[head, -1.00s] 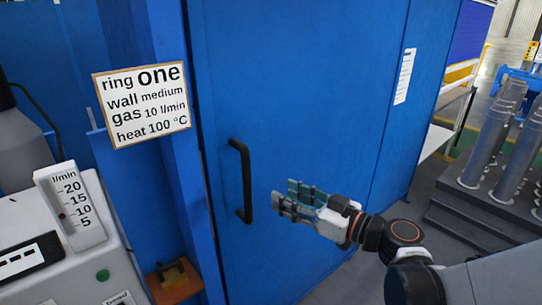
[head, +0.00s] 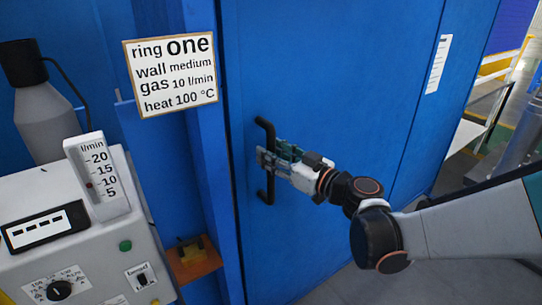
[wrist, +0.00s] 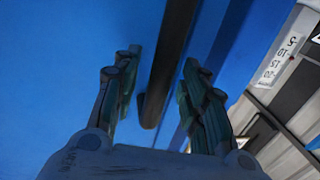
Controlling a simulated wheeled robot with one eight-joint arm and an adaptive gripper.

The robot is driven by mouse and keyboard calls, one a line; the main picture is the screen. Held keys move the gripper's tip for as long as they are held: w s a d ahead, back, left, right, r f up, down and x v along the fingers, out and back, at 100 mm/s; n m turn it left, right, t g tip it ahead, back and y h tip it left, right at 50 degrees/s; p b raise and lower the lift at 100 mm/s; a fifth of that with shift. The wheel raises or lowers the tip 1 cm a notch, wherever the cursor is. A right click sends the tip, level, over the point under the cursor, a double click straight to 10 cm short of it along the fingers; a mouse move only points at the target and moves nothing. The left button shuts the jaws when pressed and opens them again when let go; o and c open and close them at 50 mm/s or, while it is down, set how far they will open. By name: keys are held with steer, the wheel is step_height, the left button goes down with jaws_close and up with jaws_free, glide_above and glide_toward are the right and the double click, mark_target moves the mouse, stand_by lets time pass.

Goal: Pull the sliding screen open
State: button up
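The sliding screen (head: 310,70) is a large blue panel in the head view. A black upright bar handle (head: 268,190) stands on it near its left edge. My gripper (head: 268,160) is at the middle of the handle, hiding part of it. In the wrist view the fingers (wrist: 158,85) are spread apart, one on each side of the dark handle (wrist: 172,60). A gap shows between the handle and each finger. The left edge of the screen meets a blue post.
A sign (head: 172,72) hangs on the blue frame left of the screen. A white control box (head: 75,240) with a flow gauge (head: 97,177) and a grey bottle (head: 45,120) stand at the left. An orange block (head: 192,260) sits low beside the post. A paper label (head: 438,65) is on the blue wall at right.

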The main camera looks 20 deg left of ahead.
steer(key=shift+w+a, duration=0.25)
steer(key=shift+a, duration=0.2)
